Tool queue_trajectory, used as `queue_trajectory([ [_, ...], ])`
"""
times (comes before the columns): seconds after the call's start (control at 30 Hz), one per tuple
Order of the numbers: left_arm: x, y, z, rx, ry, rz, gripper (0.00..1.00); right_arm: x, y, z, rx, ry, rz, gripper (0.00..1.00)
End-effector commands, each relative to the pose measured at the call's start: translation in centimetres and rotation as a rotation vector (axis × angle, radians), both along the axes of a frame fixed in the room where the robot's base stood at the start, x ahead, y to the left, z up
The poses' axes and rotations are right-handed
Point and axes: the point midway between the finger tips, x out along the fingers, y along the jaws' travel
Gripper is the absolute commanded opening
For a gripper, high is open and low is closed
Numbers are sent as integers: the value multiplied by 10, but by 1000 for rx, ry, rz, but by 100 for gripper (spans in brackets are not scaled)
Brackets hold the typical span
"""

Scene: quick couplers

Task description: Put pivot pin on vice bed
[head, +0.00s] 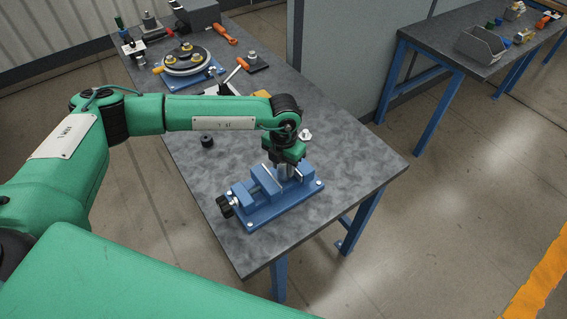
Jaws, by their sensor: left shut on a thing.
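The blue vice (265,210) stands near the front end of the grey workbench, with a black handle knob at its left end. My left gripper (290,172) points down over the right part of the vice, close to its bed. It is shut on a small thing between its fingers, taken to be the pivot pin. The fingers and the vice jaw hide most of it, and I cannot tell whether it touches the bed. My right gripper is not in view.
A round fixture (185,60) and orange-handled tools (226,35) are farther back. The bench right of the vice is clear.

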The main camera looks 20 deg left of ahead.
Motion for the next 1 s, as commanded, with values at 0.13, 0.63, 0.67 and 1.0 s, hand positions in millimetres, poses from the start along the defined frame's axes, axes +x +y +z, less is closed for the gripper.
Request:
queue_trajectory([
  [0.13, 1, 0, -5, 0, -3, -1, 0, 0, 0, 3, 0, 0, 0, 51],
  [0.63, 0, 0, -8, 1, -1, -1, 57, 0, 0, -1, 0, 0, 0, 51],
  [0.67, 0, 0, -8, 1, 0, -1, 57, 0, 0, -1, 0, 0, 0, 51],
  [1.0, 1, 0, 2, -2, -3, -1, 57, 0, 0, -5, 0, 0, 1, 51],
])
